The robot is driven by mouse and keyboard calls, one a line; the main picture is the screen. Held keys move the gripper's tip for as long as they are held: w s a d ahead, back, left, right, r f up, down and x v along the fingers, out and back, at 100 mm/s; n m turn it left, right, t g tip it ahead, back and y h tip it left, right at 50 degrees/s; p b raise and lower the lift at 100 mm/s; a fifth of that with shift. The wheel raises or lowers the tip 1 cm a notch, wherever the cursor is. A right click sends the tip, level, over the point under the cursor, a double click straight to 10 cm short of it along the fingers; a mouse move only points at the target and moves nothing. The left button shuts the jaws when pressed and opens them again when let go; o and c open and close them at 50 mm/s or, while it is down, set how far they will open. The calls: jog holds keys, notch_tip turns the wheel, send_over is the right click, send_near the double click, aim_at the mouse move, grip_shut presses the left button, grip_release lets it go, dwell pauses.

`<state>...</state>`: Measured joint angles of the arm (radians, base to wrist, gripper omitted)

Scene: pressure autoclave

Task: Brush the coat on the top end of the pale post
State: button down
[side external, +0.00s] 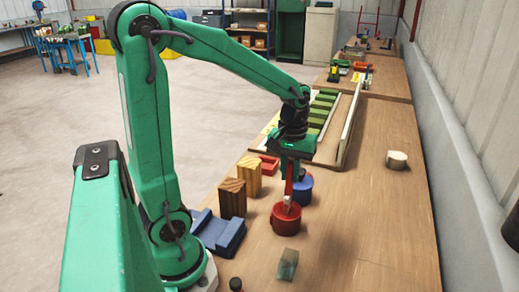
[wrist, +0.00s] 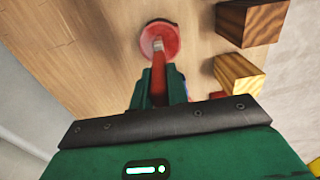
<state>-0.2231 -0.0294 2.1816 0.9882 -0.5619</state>
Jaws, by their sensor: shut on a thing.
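My gripper (side external: 291,158) is shut on a brush (side external: 289,186) with a red handle and points down. The brush also shows in the wrist view (wrist: 158,74), its pale tip toward a red round pot (wrist: 159,32). In the side view the tip is at the red pot (side external: 286,222); I cannot tell whether it is inside or just above. A short pale round post (side external: 397,160) stands apart on the right of the table, its top end facing up.
A blue pot (side external: 304,189) stands just behind the red one. Two striped wooden blocks (side external: 232,198) and a blue cradle-shaped piece (side external: 217,232) are to the left. A small greenish block (side external: 288,263) is in front. The table around the pale post is clear.

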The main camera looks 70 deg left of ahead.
dwell(0.5)
jog(key=shift+r, duration=3.5)
jog(key=w+d+f+m, duration=0.4)
jog(key=w+d+m, duration=0.3)
jog(key=w+m, duration=0.2)
jog(key=s+a+r+n, duration=0.3)
jog(key=a, duration=0.5)
jog(key=s+a+r+n, duration=0.3)
jog(key=s+a, duration=0.1)
jog(key=a, duration=0.5)
jog(key=s+a+r+n, duration=0.3)
jog(key=a+r, duration=0.1)
jog(key=a, duration=0.5)
jog(key=shift+s+a, duration=0.2)
jog(key=shift+s, duration=0.05)
